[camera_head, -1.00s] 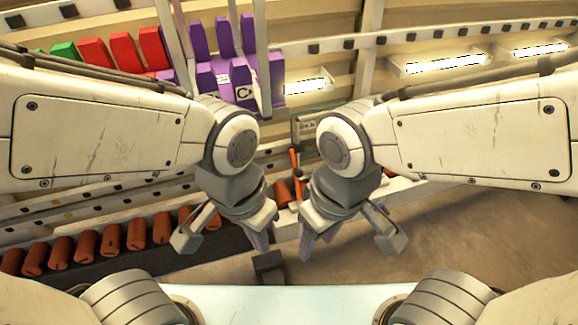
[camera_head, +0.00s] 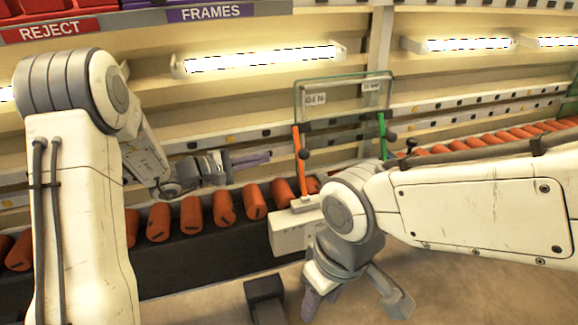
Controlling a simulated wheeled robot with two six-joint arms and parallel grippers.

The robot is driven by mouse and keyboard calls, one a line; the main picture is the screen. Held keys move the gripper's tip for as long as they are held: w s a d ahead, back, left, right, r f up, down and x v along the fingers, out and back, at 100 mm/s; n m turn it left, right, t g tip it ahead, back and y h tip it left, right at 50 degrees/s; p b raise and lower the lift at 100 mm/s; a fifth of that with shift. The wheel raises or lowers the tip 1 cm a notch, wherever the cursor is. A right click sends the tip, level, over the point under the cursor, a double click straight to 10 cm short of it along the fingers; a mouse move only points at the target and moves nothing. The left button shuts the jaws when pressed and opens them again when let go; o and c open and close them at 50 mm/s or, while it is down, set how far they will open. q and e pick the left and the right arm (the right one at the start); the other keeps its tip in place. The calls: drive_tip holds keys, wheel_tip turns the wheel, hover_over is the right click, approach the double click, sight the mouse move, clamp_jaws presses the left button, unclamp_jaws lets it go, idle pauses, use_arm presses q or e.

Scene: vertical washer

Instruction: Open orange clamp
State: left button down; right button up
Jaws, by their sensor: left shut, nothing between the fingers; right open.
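The orange clamp (camera_head: 299,158) is a thin upright orange bar with a dark knob, standing at the left edge of a clear glass panel (camera_head: 343,97). Its lower end is near a pale block (camera_head: 303,230). My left gripper (camera_head: 258,158) is shut and empty, fingers pointing right toward the clamp at about mid-bar height in the picture. A small gap shows between its tips and the clamp. My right gripper (camera_head: 352,300) is open and empty, pointing down below and right of the clamp; its wrist covers part of the pale block.
A matching green clamp (camera_head: 383,137) stands at the panel's right edge. Several orange cylinders (camera_head: 224,208) line a dark conveyor behind and below the clamp. Lit lamps and signs reading REJECT and FRAMES (camera_head: 210,12) are on the wall above. Open floor lies at lower right.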

use_arm(q)
drive_tip(key=shift+w+a, duration=0.25)
drive_tip(key=shift+a, duration=0.1)
drive_tip(key=shift+d+f, duration=0.1)
drive_tip(key=x, duration=1)
drive_tip(key=shift+b, duration=0.35)
